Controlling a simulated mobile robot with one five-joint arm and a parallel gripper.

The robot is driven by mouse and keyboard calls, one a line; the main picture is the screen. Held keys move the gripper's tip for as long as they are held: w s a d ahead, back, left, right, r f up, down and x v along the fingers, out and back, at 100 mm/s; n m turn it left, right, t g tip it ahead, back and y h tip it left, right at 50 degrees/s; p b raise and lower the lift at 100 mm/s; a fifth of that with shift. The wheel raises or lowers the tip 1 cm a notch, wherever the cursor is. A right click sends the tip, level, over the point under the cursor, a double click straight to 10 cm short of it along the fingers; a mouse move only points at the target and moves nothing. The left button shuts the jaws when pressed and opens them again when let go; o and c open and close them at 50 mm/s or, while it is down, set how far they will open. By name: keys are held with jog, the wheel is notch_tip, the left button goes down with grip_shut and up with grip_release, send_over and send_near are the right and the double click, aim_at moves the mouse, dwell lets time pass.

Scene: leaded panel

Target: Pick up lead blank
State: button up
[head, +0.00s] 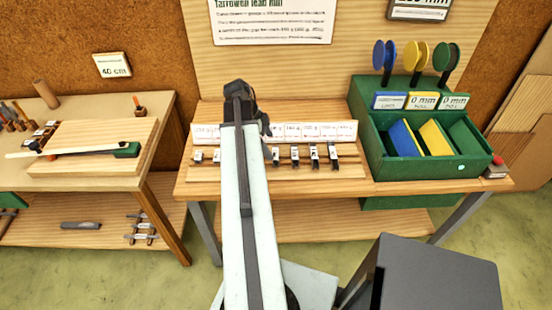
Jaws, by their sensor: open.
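A row of small grey metal pieces with dark parts (315,156) stands on a low wooden rack (345,165) on the middle bench. They stand in front of a strip of weight labels (345,131). I cannot tell for sure which of them, if any, is the lead blank. My pale arm reaches up over the left part of the rack and hides some of it. The arm's dark far joint is above the label strip. My gripper's jaws are hidden behind the arm, and I see nothing held.
A green box (420,172) with blue and yellow dividers and coloured discs stands at the bench's right. The left bench holds a wooden board (95,145) with a green-ended tool (126,150). A grey bar (81,226) lies on its lower shelf. Green floor shows between the benches.

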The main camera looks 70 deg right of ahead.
aim_at(275, 154)
jog(key=b+x, duration=0.5)
jog(key=x, duration=0.1)
jog(key=shift+d+f, duration=0.1)
jog(key=shift+f, duration=0.2)
jog(key=shift+r, duration=0.2)
jog(key=c, duration=1.5)
